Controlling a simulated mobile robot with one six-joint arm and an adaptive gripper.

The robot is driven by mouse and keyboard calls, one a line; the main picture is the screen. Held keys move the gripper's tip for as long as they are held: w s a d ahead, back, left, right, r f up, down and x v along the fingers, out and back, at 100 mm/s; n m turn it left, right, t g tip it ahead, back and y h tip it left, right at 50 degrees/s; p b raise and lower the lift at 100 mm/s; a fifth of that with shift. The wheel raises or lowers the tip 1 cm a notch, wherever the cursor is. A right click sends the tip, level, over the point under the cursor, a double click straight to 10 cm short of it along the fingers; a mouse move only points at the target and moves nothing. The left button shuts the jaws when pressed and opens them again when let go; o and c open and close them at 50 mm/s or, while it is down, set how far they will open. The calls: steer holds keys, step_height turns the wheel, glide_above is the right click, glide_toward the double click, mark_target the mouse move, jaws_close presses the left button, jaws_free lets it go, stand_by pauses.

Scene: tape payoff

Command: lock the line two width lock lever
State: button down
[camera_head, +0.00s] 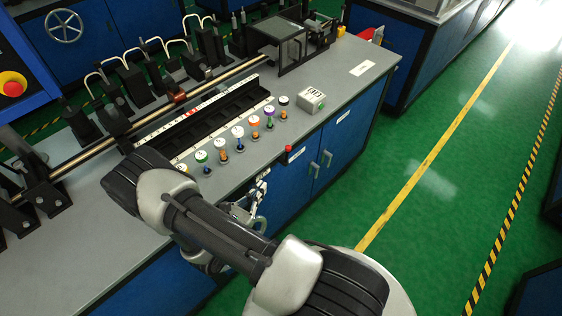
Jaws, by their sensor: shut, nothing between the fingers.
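I cannot pick out the line two width lock lever for certain. A brass-coloured rail (225,78) runs along the grey bench, with a small reddish-brown part (178,97) on it. Black blocks with pale curved pieces (143,47) stand behind the rail. My gripper (262,180) is small in view, beside the bench's front edge and partly hidden behind my arm. It is shut and empty, apart from the rail. My arm also covers part of the bench front.
Several colour-topped posts (238,132) stand in a row before a black slotted tray (215,112). A grey box (311,99) lies to their right. A red button (288,149) is on the front edge. Green floor (420,200) is clear at right.

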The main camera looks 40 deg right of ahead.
mark_target(287, 156)
steer(key=b+x, duration=0.2)
steer(key=x, duration=1.2)
steer(key=shift+b, duration=0.4)
steer(key=shift+d+r+p, duration=0.1)
steer(key=shift+r+p, duration=0.05)
steer(key=shift+p, duration=0.25)
